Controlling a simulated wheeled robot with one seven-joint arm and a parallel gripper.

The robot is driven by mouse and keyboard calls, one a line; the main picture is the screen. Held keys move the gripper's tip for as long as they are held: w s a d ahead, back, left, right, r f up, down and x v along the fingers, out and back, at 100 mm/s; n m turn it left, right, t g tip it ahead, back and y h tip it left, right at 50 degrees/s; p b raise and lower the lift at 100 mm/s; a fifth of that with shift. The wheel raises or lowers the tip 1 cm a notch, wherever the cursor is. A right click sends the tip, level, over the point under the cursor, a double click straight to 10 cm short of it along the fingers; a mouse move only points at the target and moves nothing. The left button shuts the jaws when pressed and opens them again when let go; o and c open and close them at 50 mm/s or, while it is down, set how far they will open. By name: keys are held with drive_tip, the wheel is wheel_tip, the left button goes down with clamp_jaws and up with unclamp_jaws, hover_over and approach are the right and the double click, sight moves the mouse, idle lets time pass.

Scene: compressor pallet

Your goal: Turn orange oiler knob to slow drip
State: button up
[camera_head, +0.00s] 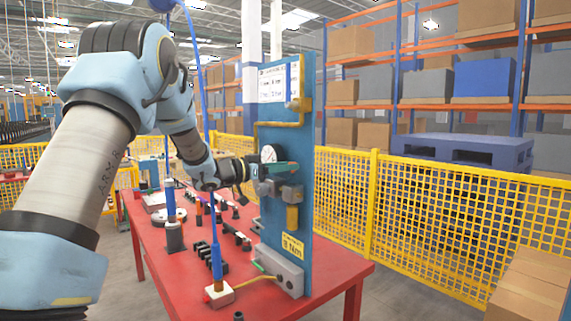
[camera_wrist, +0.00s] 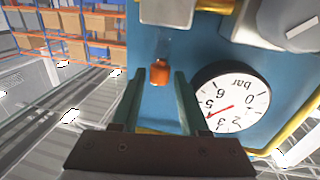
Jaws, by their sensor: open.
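The orange oiler knob (camera_wrist: 160,72) is small and sits under a clear part below a grey block (camera_wrist: 168,12) on the blue panel in the wrist view. My gripper (camera_wrist: 160,82) is open. Its two green fingers lie on either side of the knob in the picture, with gaps on both sides, and the knob shows near the tips. I cannot tell whether the tips reach its depth. In the head view my gripper (camera_head: 284,168) is at the upright blue panel (camera_head: 303,130), and I cannot make out the knob there.
A round pressure gauge (camera_wrist: 232,98) is close beside the right finger. A grey rotary knob (camera_wrist: 298,22) sits at the upper right. Yellow pipe runs on the panel (camera_head: 282,124). The red table (camera_head: 180,262) holds several small parts and a blue hanging tool (camera_head: 216,260). A yellow fence (camera_head: 420,215) stands behind.

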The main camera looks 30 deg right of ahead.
clamp_jaws()
idle(0.4)
